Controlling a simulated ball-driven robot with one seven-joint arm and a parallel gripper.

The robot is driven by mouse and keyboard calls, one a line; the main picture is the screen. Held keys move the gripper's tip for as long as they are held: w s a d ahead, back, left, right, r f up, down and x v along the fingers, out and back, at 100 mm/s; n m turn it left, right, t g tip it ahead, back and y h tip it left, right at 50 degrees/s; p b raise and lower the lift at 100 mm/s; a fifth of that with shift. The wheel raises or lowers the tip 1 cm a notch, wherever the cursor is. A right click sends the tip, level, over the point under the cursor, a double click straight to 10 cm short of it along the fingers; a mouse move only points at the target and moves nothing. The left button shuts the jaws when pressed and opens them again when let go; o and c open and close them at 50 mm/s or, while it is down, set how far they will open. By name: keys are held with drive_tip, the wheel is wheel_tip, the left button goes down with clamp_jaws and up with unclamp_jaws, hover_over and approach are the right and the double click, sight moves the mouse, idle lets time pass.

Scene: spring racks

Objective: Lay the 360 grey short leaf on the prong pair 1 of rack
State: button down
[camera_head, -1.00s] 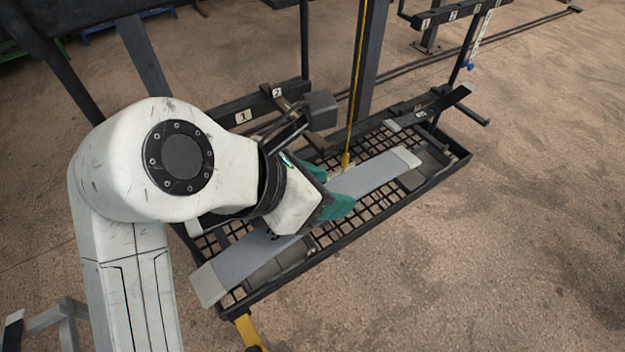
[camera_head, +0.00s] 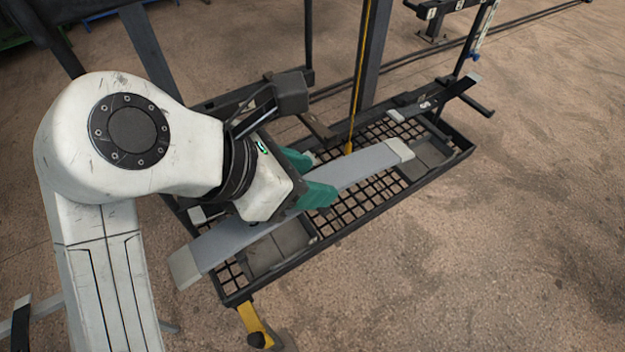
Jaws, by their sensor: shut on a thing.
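The long grey leaf (camera_head: 364,164) has pale ends and lies slantwise across the picture, over the black mesh tray (camera_head: 345,210). My gripper (camera_head: 314,178) has green fingers and is shut on the leaf near its middle. The leaf appears to be held above the mesh; the exact gap is hard to tell. The dark rack frame (camera_head: 325,92) stands behind the tray. My arm and wrist hide much of its left part, and I cannot make out its prong numbers.
A darker leaf with pale ends (camera_head: 440,95) lies at the tray's right back. A yellow cable (camera_head: 360,70) hangs behind the held leaf. A yellow bracket (camera_head: 255,325) sits at the tray's front left. Another numbered rack (camera_head: 440,8) stands far back. Floor at right is clear.

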drive_tip(key=w+a+f, duration=0.3)
drive_tip(key=w+a, duration=0.4)
drive_tip(key=w, duration=0.3)
drive_tip(key=shift+w+a, duration=0.15)
drive_tip(key=shift+w, duration=0.25)
idle(0.8)
drive_tip(key=shift+f, duration=0.15)
drive_tip(key=c, duration=0.8)
unclamp_jaws()
drive_tip(key=o, duration=0.4)
drive_tip(key=shift+c, duration=0.2)
drive_tip(key=shift+f, duration=0.15)
